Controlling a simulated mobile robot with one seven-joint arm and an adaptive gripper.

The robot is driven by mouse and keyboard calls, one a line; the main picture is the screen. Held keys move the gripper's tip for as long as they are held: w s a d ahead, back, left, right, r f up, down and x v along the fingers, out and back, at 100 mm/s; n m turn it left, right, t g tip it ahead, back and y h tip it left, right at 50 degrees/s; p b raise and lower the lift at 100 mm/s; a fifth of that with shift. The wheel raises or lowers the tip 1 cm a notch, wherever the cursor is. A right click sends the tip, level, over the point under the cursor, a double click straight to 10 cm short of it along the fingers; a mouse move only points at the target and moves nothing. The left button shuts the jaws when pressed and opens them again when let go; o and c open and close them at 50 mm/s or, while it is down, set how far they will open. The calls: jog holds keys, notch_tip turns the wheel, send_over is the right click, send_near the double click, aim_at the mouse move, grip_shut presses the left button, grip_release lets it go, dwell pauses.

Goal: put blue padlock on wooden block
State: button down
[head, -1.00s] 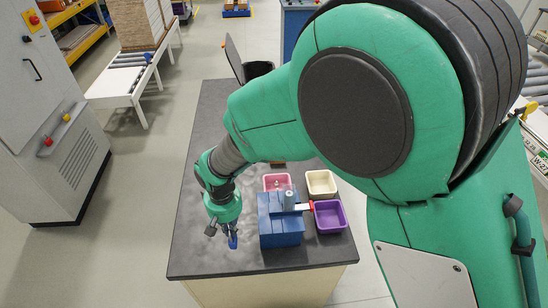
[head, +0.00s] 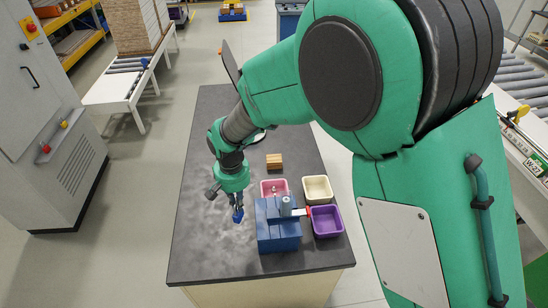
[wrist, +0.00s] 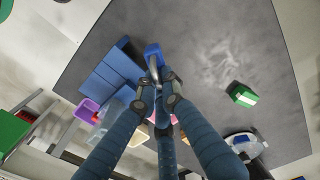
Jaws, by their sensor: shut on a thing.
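The blue padlock (head: 238,215) hangs from my gripper (head: 237,201) in the head view, left of a blue fixture. In the wrist view the padlock's blue body (wrist: 152,50) shows beyond the fingertips, and its metal shackle is between them. My gripper (wrist: 160,92) is shut on the padlock and seems to hold it above the dark tabletop. The wooden block (head: 274,161) is small and brown and lies on the table behind the pink bin, to the right of and beyond my gripper. I cannot make it out in the wrist view.
The blue fixture (head: 279,235) with a grey cylinder stands close right of my gripper. Pink (head: 274,188), cream (head: 317,188) and purple (head: 326,221) bins stand around it. A green-and-white box (wrist: 241,94) shows in the wrist view. The table's left part is clear.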

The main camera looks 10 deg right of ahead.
jog(key=w+d+m+p, duration=0.7)
jog(key=w+d+m, duration=0.6)
jog(key=w+d, duration=0.85)
notch_tip(320, 180, down, 6)
jog(key=shift+w, duration=0.2)
jog(key=w+a+f, duration=0.1)
jog(key=w, duration=1.5)
jog(key=shift+f+p, duration=0.3)
jog(key=shift+f, duration=1.8)
jog(key=shift+f, duration=0.15)
